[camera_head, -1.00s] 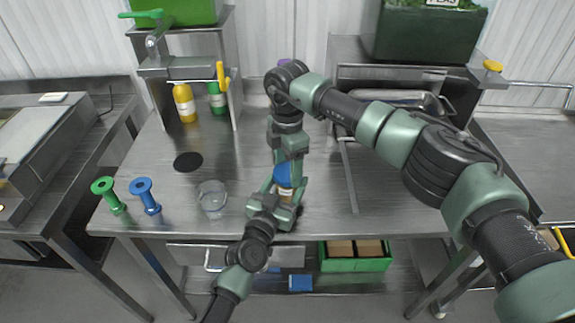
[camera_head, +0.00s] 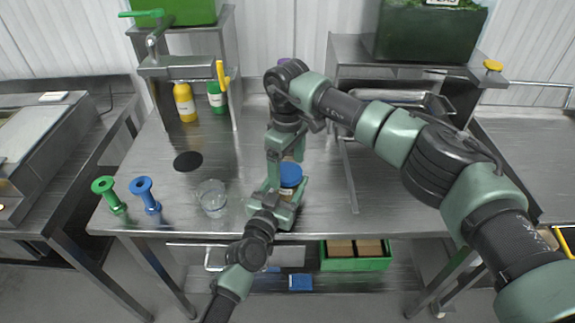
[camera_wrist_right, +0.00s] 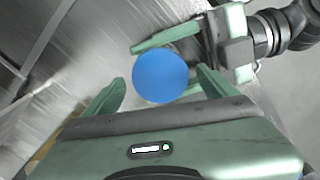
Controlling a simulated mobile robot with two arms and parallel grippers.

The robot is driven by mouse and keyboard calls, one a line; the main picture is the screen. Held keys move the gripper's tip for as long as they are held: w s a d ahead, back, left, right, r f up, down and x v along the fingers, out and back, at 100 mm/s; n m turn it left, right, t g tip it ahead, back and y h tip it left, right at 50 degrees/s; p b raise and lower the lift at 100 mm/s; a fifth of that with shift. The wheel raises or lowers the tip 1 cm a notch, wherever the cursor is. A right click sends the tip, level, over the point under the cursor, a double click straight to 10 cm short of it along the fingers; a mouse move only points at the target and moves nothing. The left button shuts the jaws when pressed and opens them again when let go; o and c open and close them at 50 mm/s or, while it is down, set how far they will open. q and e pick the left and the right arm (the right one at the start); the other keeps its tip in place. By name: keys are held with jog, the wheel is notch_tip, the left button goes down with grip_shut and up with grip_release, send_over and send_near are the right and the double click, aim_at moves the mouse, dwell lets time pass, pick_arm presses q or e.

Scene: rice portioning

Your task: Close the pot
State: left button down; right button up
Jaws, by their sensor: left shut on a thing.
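The pot (camera_head: 286,192) stands upright on the steel table with a blue lid (camera_head: 291,174) on its top. My left gripper (camera_head: 284,194) is shut on the pot's body from the front. My right gripper (camera_head: 285,168) points down from above, its fingers open around the lid. In the right wrist view the round blue lid (camera_wrist_right: 160,76) lies between the two spread fingers, with gaps on both sides. The lid hides most of the pot there. Whether the lid is fully seated cannot be told.
A clear glass (camera_head: 211,198), a blue spool-shaped object (camera_head: 145,194) and a green one (camera_head: 108,192) stand left of the pot. Yellow (camera_head: 185,103) and green (camera_head: 217,98) bottles stand at the back. The table right of the pot is mostly clear.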

jog(key=shift+r, duration=2.25)
jog(key=shift+n, duration=0.3)
jog(key=shift+c, duration=0.3)
